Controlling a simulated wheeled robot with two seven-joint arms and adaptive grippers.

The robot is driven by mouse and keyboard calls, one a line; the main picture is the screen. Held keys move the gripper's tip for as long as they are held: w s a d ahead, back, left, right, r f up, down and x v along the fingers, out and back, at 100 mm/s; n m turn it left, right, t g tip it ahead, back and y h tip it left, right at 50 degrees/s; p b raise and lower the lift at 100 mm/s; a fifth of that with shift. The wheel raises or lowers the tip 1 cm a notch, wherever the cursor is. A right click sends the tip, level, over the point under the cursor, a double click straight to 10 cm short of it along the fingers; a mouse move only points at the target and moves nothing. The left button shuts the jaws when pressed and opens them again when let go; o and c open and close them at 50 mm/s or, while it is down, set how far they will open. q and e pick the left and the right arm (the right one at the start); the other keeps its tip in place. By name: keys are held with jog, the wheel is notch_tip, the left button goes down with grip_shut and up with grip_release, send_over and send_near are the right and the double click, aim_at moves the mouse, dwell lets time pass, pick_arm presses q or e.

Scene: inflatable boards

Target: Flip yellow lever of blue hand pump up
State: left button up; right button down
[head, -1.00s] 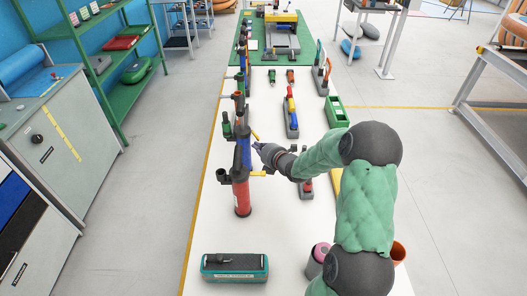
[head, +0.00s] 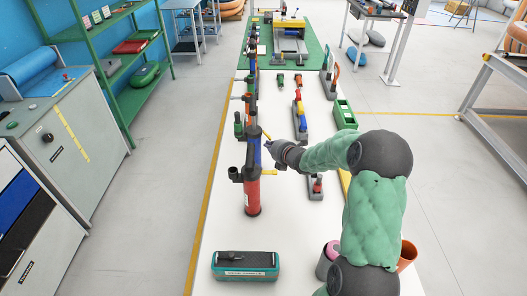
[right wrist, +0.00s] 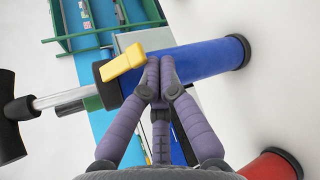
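The blue hand pump (head: 254,152) stands upright on the white table in the row of pumps. Its yellow lever (head: 266,133) slants down to the right near the top of the barrel. In the right wrist view the blue barrel (right wrist: 205,62) lies across the picture, with the yellow lever (right wrist: 122,62) by its black collar. My right gripper (head: 269,146) is at the pump's right side, just below the lever. In the right wrist view its fingertips (right wrist: 160,62) are together and empty, close beside the lever; contact is unclear. My left gripper is not in view.
A red pump (head: 252,198) with its own yellow lever (head: 269,172) stands just in front. More pumps line up behind. A teal-and-black box (head: 245,265) lies at the table's front. A green bin (head: 344,114) is at the right.

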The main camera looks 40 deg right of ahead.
pick_arm(q)
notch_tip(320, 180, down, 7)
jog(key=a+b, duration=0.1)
jog(key=b, duration=0.5)
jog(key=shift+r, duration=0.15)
pick_arm(e)
jog(key=n+g+h, duration=0.1)
jog(key=d+r+n+g+h, duration=0.1)
jog(key=s+r+n+g, duration=0.1)
jog(key=shift+s+d+g+h, duration=0.1)
jog(key=shift+d+g+h, duration=0.2)
jog(key=shift+h, duration=0.1)
dwell(0.3)
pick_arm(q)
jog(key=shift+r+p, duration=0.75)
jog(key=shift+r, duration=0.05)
pick_arm(e)
jog(key=shift+s+d+r, duration=0.25)
jog(key=shift+s+d, duration=0.25)
jog(key=shift+d, duration=0.05)
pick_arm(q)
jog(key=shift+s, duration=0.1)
